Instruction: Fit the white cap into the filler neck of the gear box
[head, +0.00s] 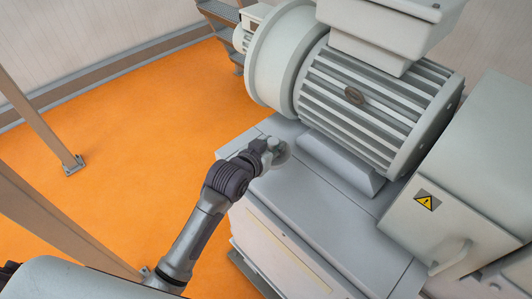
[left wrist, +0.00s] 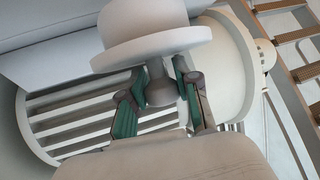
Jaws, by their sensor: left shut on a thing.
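The white cap (left wrist: 150,38) fills the top middle of the left wrist view, with a wide rim and a short knobbed stem. My left gripper (left wrist: 160,92) is shut on the stem, with a green-padded finger on either side. In the head view my left gripper (head: 262,150) is above the grey base beside the motor; the cap (head: 279,151) shows small and pale at its tip. A large grey housing (head: 465,170) with a yellow warning sign stands at the right and may be the gear box. I cannot make out the filler neck. My right gripper is not in view.
The ribbed grey motor (head: 370,105) stands behind and right of my left gripper, on a grey base (head: 320,205). Steel posts (head: 40,120) stand at the left. The orange floor (head: 140,130) is open between them. Steps (head: 218,15) show at the back.

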